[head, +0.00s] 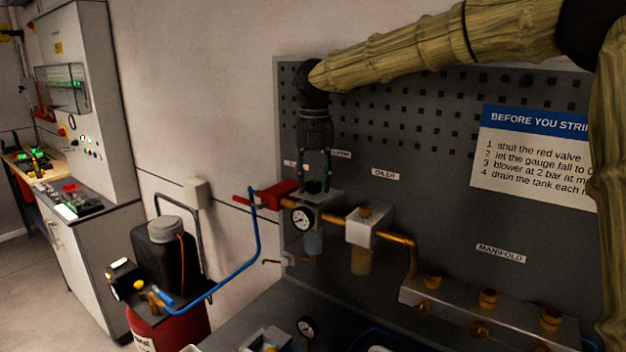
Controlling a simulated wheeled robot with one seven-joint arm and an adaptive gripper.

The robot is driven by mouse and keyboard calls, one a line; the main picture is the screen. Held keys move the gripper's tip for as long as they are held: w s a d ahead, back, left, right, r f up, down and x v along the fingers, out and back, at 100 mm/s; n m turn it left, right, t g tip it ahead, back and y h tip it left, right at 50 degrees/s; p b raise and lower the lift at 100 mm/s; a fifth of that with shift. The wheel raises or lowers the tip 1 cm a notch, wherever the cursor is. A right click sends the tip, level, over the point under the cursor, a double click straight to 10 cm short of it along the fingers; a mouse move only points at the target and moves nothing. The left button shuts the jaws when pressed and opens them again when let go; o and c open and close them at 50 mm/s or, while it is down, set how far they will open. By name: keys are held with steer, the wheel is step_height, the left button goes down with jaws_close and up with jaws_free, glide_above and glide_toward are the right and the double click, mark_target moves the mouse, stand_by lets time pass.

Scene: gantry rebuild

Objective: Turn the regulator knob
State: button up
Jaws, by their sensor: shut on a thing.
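My gripper (316,172) points straight down at the pegboard, with its fingers around the small dark regulator knob (314,187) on top of the filter-regulator unit. The fingers hide most of the knob. The regulator body (320,207) is a light grey block, with a round white-faced gauge (301,219) on its front and a bluish bowl (313,243) below. A red valve handle (279,193) sits on the pipe just left of the regulator.
A second unit (362,231) and a brass pipe lead right to a manifold block (480,310). A blue hose (235,273) runs left to a red tank (172,325) with a black container (174,260). A sign (535,150) hangs on the pegboard.

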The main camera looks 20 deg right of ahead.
steer(key=shift+w+d+f, duration=0.15)
steer(key=shift+w+f, duration=0.15)
steer(key=shift+w, duration=0.2)
steer(key=shift+w+d+f, duration=0.1)
steer(key=shift+w+f, duration=0.15)
steer(key=shift+w, duration=0.2)
steer(key=shift+c, duration=0.2)
steer(key=n+p, duration=0.4)
steer(key=n, duration=0.1)
steer(key=shift+r+n+p, duration=0.15)
steer(key=shift+n+p, duration=0.25)
steer(key=n+p, duration=0.4)
steer(key=n, duration=0.2)
steer(key=shift+r, duration=0.1)
steer(key=n+p, duration=0.1)
steer(key=n, duration=0.4)
steer(key=shift+p, duration=0.35)
steer(key=shift+n, duration=2.2)
steer(key=o, duration=1)
steer(key=shift+f, duration=0.2)
